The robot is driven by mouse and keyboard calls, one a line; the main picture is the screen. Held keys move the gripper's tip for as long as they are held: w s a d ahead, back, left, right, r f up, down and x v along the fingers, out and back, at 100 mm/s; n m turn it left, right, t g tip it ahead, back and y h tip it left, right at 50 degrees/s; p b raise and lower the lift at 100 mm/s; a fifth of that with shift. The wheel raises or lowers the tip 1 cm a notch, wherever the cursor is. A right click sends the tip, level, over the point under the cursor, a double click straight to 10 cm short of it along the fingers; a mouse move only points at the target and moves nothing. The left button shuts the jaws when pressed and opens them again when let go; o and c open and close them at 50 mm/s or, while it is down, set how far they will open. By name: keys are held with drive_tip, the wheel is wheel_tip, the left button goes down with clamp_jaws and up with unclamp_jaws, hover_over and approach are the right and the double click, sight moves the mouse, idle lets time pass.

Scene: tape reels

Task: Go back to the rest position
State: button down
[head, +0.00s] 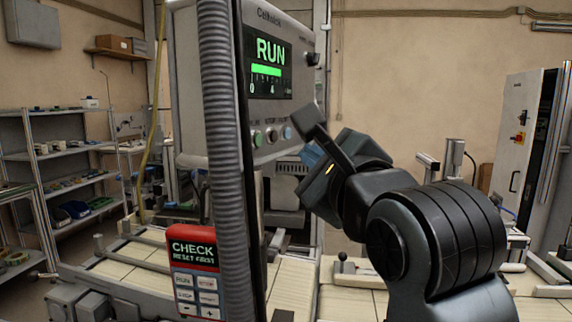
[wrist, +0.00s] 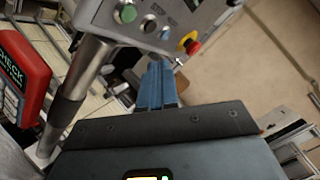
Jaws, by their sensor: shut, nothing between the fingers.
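My gripper (head: 313,155) is raised in the middle of the head view, in front of the lower right part of a grey machine panel (head: 222,85). The panel's screen (head: 268,62) reads RUN with a green bar. My gripper's blue fingers also show in the wrist view (wrist: 157,84), shut together with nothing between them. Beyond them in the wrist view are the panel's green button (wrist: 128,13) and a red emergency knob on a yellow base (wrist: 189,43). My dark arm covers part of the bench behind it.
A red and grey box (head: 193,250) reading CHECK RESET FIRST is at the lower left of the panel. A ribbed grey conduit (head: 222,130) runs upright in front. Shelves (head: 70,151) stand at the left, a white cabinet (head: 522,140) at the right. Bare floor shows right of my gripper in the wrist view.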

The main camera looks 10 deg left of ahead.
drive_tip(key=s+d+f+n+h, duration=0.1)
drive_tip(key=s+d+f+n, duration=0.2)
drive_tip(key=f, duration=0.6)
drive_tip(key=s+d+f+n+h, duration=0.2)
drive_tip(key=s+d+f, duration=0.4)
drive_tip(key=f, duration=0.4)
drive_tip(key=s+d+f+n+h, duration=0.1)
drive_tip(key=s+d+f+n, duration=0.2)
drive_tip(key=f, duration=0.6)
drive_tip(key=shift+s+d+f+n+g+h, duration=0.2)
drive_tip(key=shift+s+d, duration=0.4)
drive_tip(key=shift+s, duration=0.3)
drive_tip(key=shift+s+d+f+n+g+h, duration=0.1)
drive_tip(key=shift+s+d+n, duration=0.1)
drive_tip(key=shift+s+d, duration=0.55)
drive_tip(key=s+d+f+n+h, duration=0.1)
drive_tip(key=s+d+n, duration=0.2)
drive_tip(key=s, duration=0.6)
drive_tip(key=s+d+f+n+g+h, duration=0.1)
drive_tip(key=s+d+n, duration=0.2)
drive_tip(key=s, duration=0.7)
drive_tip(key=s+d+f+n+h, duration=0.1)
drive_tip(key=s+d+n, duration=0.2)
drive_tip(key=s+n, duration=0.3)
drive_tip(key=shift+s+f+g, duration=0.3)
drive_tip(key=shift+s+f, duration=0.05)
drive_tip(key=shift+s, duration=1.85)
